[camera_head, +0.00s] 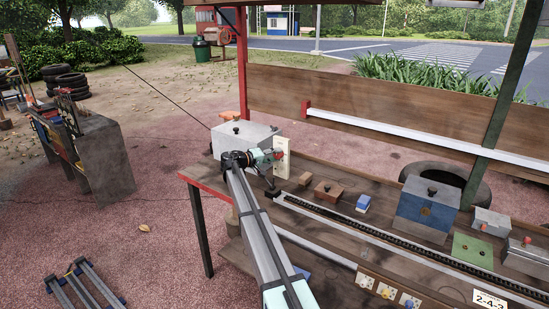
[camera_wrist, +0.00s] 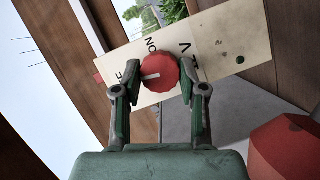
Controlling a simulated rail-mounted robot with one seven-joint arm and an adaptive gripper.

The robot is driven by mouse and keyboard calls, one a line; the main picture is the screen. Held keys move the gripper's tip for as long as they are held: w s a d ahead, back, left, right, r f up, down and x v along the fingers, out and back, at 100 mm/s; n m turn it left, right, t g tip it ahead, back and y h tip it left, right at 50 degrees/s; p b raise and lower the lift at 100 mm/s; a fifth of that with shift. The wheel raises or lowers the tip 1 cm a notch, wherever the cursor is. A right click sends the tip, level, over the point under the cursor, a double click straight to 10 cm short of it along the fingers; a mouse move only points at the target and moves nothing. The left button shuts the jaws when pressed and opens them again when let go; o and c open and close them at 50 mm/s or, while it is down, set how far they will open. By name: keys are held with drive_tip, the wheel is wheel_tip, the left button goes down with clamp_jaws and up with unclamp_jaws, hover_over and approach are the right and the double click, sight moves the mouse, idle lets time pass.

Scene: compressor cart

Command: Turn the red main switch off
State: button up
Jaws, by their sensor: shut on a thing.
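The red main switch (camera_wrist: 159,72) is a round ribbed knob on a cream panel (camera_wrist: 217,42). A white mark on the knob points left in the wrist view. The letters "ON" stand just above the knob, and a partly hidden letter lies to its left beside the finger. My gripper (camera_wrist: 160,84) has one finger on each side of the knob and is shut on it. In the head view my gripper (camera_head: 267,160) is at the upright cream panel (camera_head: 283,165), where only a little red shows.
A grey box (camera_head: 240,136) stands behind my gripper on the wooden bench. Brown blocks (camera_head: 327,191), a small blue-white block (camera_head: 363,203) and a blue-grey box (camera_head: 427,208) lie to the right. A dark chain track (camera_head: 360,229) runs along the bench. A red post (camera_head: 241,65) rises behind.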

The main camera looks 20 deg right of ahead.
idle(0.4)
drive_tip(key=o, duration=1.1)
drive_tip(key=shift+d, duration=0.1)
drive_tip(key=shift+o, duration=0.2)
drive_tip(key=v, duration=1.2)
drive_tip(key=shift+f, duration=0.1)
